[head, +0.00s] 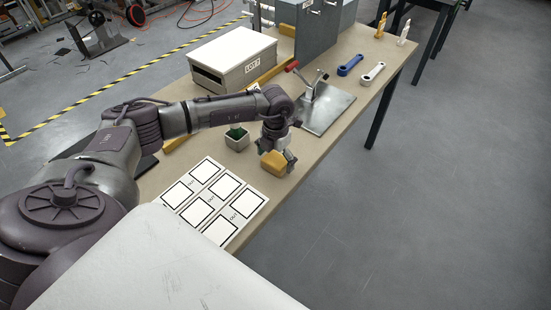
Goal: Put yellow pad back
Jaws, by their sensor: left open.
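The yellow pad (273,164) is a small block on the tan workbench, just beyond the far right corner of the white card with black-outlined squares (233,232). My left gripper (278,154) is directly over the pad, with its fingers around or beside it. The gripper is open, and I cannot tell whether the fingers touch the pad. The arm hides part of the bench behind it. My right gripper is not in view.
The bench's right edge (345,119) borders open floor.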

